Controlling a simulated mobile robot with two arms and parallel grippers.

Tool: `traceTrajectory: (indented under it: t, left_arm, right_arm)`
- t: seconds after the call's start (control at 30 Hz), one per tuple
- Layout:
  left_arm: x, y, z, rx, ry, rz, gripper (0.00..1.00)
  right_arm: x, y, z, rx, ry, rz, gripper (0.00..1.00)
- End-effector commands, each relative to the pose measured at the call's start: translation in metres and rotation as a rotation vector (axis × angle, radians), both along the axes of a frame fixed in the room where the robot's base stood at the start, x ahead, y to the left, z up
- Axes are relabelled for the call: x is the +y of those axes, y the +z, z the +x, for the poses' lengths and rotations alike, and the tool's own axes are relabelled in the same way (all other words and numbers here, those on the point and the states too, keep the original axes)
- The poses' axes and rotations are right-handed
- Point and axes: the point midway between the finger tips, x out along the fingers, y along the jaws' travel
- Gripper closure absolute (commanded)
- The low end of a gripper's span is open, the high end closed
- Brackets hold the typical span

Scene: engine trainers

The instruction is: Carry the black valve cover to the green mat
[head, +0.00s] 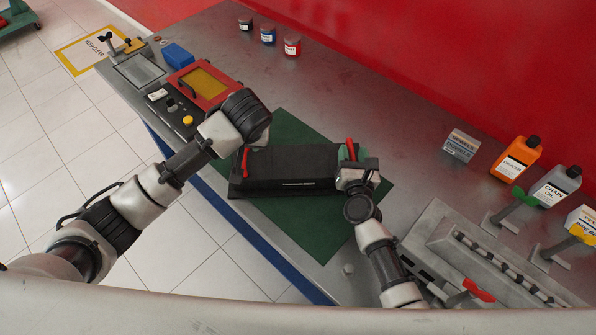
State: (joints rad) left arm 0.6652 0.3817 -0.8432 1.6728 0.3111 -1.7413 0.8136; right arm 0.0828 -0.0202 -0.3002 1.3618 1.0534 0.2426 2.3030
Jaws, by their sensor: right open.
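The black valve cover (290,168) lies on the green mat (310,230), long side running left to right. It appears to rest flat, with mat showing behind it and in front of it. A red upright part stands at each end of the cover, one at the left (246,160) and one at the right (350,148). My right gripper (352,162) is open at the cover's right end, around or beside the red part there; I cannot tell which. My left gripper (248,142) is at the cover's left end, its fingers mostly hidden by its own wrist.
A red-framed device with a yellow panel (204,82), a blue box (177,55) and a control panel (172,108) stand at left. Small jars (268,37) are at the back. Bottles (517,158) and a grey engine block (490,255) are at right. The bench's middle back is clear.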

Motion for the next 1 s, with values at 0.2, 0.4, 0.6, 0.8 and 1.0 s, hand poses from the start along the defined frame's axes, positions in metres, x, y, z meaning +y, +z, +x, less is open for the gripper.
traceTrajectory:
  t: [0.2, 0.4, 0.6, 0.8, 1.0]
  left_arm:
    - [-0.007, 0.030, -0.012, -0.001, 0.000, -0.001, 0.59]
    - [-0.009, 0.037, -0.015, 0.001, 0.001, 0.000, 0.59]
    - [-0.008, 0.037, -0.015, 0.001, 0.001, 0.000, 0.59]
    - [-0.008, 0.037, -0.015, 0.001, 0.001, 0.000, 0.59]
    - [-0.008, 0.037, -0.015, 0.001, 0.001, 0.000, 0.59]
  right_arm:
    - [0.000, 0.000, 0.000, 0.000, 0.000, 0.000, 0.56]
    - [-0.001, -0.001, -0.008, 0.001, 0.000, 0.001, 0.56]
    - [-0.004, -0.002, -0.046, 0.003, 0.001, -0.001, 0.56]
    - [-0.009, -0.001, -0.087, 0.003, 0.000, -0.001, 0.56]
    - [-0.011, -0.001, -0.113, 0.001, 0.000, -0.001, 0.56]
